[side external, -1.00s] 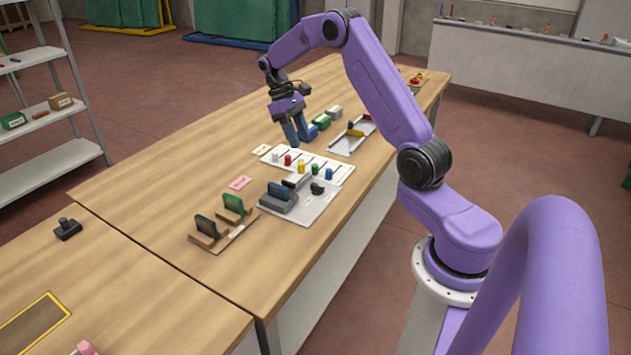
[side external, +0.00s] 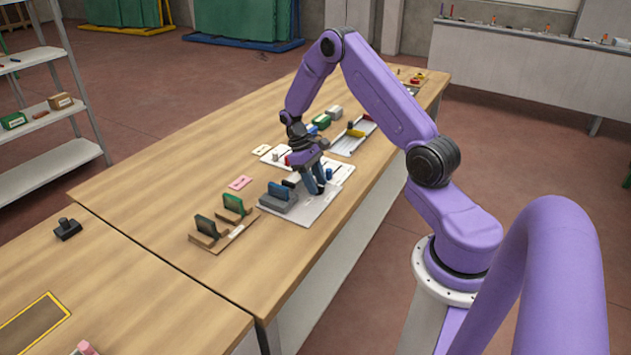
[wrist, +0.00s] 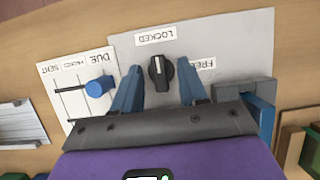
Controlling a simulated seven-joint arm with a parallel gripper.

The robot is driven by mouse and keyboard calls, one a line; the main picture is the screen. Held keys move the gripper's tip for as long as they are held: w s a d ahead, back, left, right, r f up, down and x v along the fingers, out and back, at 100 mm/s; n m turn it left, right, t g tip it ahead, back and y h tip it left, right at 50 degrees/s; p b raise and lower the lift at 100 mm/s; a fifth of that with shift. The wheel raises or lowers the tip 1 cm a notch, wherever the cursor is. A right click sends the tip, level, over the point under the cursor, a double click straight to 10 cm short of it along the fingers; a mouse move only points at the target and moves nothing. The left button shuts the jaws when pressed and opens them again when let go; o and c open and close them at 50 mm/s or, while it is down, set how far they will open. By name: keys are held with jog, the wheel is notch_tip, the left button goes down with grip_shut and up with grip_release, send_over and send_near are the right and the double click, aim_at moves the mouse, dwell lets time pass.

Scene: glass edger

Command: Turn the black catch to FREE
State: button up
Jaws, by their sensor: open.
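The black catch (wrist: 160,72) is a round knob with a raised grip on a grey plate (wrist: 235,38). Its white line points up in the wrist view, toward the LOCKED label (wrist: 155,36). The FREE label (wrist: 197,64) is to its right, partly hidden by a finger. My gripper (wrist: 160,80) is open, with one blue finger on each side of the catch and visible gaps between. In the side view my gripper (side external: 317,190) is low over the plate and largely hides the catch.
A white board (wrist: 75,80) with a blue peg (wrist: 98,86) lies left of the plate in the wrist view. A grey block with a blue piece (side external: 278,197) stands on the plate beside my gripper. A wooden rack with green pieces (side external: 225,240) is nearby.

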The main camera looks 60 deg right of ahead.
grip_shut()
jog(key=shift+m, duration=0.4)
jog(key=m+y, duration=0.1)
jog(key=m, duration=0.2)
jog(key=shift+d+m+y, duration=0.15)
jog(key=shift+m+y, duration=0.25)
jog(key=m+t+y, duration=0.1)
jog(key=m, duration=0.3)
jog(key=shift+d+m, duration=0.1)
jog(key=shift+m, duration=0.2)
jog(key=m+t, duration=0.1)
jog(key=m, duration=0.1)
jog(key=m+y, duration=0.1)
jog(key=m, duration=0.1)
jog(key=shift+s+t, duration=0.15)
jog(key=shift+t, duration=0.25)
jog(key=m, duration=0.2)
jog(key=m+t, duration=0.1)
jog(key=m, duration=0.1)
jog(key=shift+s+d+m+t+y, duration=0.1)
jog(key=shift+m+t+y, duration=0.2)
